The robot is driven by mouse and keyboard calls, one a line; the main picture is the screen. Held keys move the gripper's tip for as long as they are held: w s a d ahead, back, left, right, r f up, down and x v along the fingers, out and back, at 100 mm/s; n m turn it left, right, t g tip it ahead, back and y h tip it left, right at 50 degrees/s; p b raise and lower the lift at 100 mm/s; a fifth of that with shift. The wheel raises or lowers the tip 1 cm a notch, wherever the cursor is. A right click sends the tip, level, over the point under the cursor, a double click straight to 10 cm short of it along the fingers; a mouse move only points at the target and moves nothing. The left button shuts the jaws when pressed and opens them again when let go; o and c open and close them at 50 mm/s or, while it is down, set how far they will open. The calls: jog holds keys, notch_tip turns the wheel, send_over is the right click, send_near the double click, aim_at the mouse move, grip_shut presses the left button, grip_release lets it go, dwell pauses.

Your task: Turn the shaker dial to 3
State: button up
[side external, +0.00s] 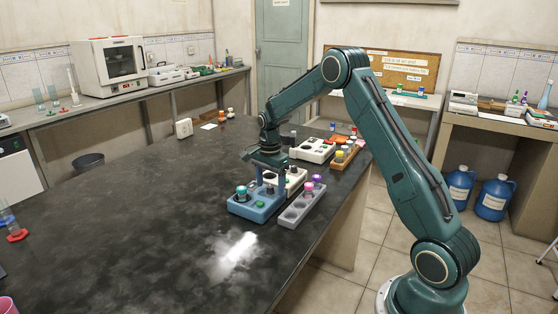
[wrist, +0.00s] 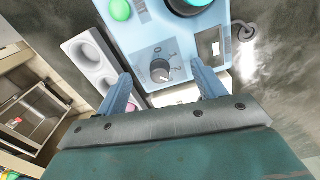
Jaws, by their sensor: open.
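The shaker (side external: 248,208) is a light blue box on the dark bench in the side view. It carries a teal-topped vessel and a green button (wrist: 120,10). Its dial (wrist: 162,72) is a dark round knob on a grey scale plate in the wrist view. The scale figures and the knob's exact setting are too small to read for sure. My gripper (wrist: 160,69) is open, with one finger on each side of the dial and visible gaps between. In the side view my gripper (side external: 268,180) points down over the shaker and the dial cannot be made out.
A grey rack with round holes (wrist: 88,55) stands close beside the shaker, with purple and pink caps in the side view. A cream device (side external: 297,178) sits just behind. A wooden rack (side external: 346,158) stands farther back. The bench left of the shaker is clear.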

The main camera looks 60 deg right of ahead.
jog(key=n, duration=0.3)
jog(key=shift+n, duration=2.3)
jog(key=c, duration=1.3)
